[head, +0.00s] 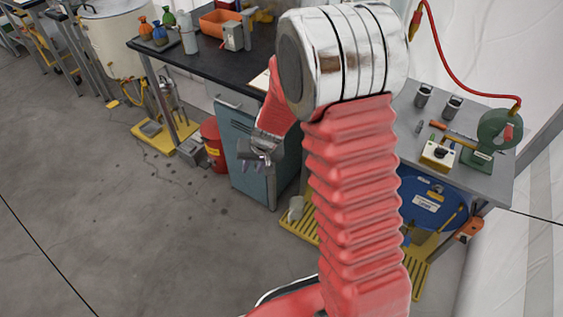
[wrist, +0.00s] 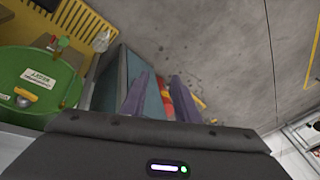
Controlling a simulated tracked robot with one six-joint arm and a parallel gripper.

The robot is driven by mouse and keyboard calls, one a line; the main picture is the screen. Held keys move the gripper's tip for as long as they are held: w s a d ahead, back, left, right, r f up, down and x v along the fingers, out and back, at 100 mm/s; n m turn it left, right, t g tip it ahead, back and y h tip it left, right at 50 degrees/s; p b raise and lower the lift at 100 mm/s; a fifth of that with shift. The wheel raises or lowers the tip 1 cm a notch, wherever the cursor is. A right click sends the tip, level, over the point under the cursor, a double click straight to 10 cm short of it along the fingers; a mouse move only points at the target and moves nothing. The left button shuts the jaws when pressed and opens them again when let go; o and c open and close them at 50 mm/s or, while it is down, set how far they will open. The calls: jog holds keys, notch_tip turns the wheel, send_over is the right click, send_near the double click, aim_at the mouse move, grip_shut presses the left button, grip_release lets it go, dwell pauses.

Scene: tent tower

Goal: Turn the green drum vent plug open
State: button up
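The green drum (wrist: 28,65) is at the left edge of the wrist view, its round face with a white label turned to the camera. A small green fitting (wrist: 62,43) sits near the drum's rim, and a yellowish fitting (wrist: 24,97) sits lower left on the face. I cannot tell for sure which is the vent plug, or how it is turned. My gripper (wrist: 160,98) has its two purple fingers apart with nothing between them, to the right of the drum. In the head view my gripper (head: 257,160) hangs before the blue cabinet; my arm hides the green drum.
The blue cabinet (head: 240,150) stands under the black bench (head: 200,55), with a red bin (head: 214,146) beside it. A blue drum (head: 430,203) lies below the grey bench (head: 460,165) at right. Yellow grating (head: 298,226) is on the floor. Open floor lies at left.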

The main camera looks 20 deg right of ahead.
jog(key=s+d+r+n+t+h, duration=0.1)
jog(key=s+d+r, duration=0.1)
jog(key=s+r, duration=1.1)
jog(key=s+d+r+n+h, duration=0.1)
jog(key=s+d+r, duration=0.1)
jog(key=s+r, duration=1.2)
jog(key=shift+r+n+t, duration=0.15)
jog(key=shift+n+t, duration=0.25)
jog(key=shift+o, duration=0.4)
jog(key=shift+a, duration=0.1)
